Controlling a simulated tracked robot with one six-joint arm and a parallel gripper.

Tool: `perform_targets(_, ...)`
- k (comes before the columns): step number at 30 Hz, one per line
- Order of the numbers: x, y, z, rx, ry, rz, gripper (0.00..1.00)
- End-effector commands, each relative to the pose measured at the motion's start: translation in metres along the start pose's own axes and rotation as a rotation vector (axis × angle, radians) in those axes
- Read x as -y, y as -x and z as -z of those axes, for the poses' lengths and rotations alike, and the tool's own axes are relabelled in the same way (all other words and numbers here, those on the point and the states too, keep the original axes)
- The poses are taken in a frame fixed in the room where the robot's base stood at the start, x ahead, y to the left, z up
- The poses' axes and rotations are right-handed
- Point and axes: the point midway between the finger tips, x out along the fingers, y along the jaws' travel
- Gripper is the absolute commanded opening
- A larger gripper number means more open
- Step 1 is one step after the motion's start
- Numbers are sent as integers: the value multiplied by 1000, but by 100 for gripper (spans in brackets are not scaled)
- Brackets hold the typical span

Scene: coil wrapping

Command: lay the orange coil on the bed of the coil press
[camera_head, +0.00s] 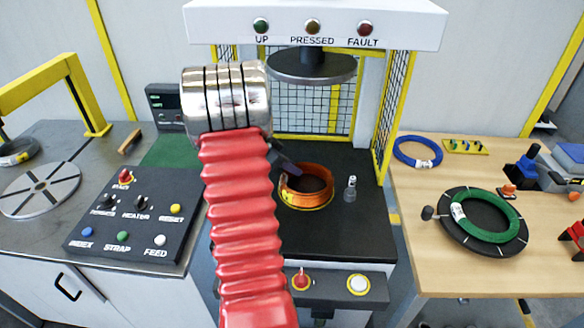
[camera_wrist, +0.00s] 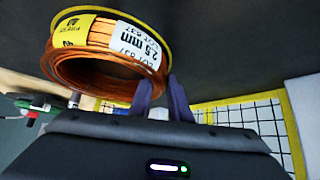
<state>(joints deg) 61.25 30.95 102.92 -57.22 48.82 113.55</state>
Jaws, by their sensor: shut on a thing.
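The orange coil (camera_head: 307,190) is at the bed (camera_head: 340,222) of the coil press, under the raised round press plate (camera_head: 311,66). A yellow ring marking shows around its lower edge, so it sits low over the ring, roughly centred. I cannot tell whether its whole underside touches the bed. In the wrist view the coil (camera_wrist: 105,76) shows a white "2.5 mm" label and a yellow label.
Yellow mesh guards (camera_head: 394,105) flank the press. A control box (camera_head: 134,215) is on the left bench. A blue coil (camera_head: 418,151) and a green coil (camera_head: 485,216) lie on the right table.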

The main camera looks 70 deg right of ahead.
Motion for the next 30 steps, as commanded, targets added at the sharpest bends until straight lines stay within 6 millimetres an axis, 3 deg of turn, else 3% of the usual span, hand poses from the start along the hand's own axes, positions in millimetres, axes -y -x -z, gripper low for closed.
perform_targets(5, 0, 0, 1, -1, -1, 1, 0)
perform_targets(6, 0, -1, -1, 1, -1, 0, 18)
perform_targets(14, 0, -1, 0, 1, -1, 0, 36)
perform_targets(23, 0, 1, 0, 1, -1, 0, 36)
perform_targets(30, 1, 22, 0, 0, 0, 3, 36)
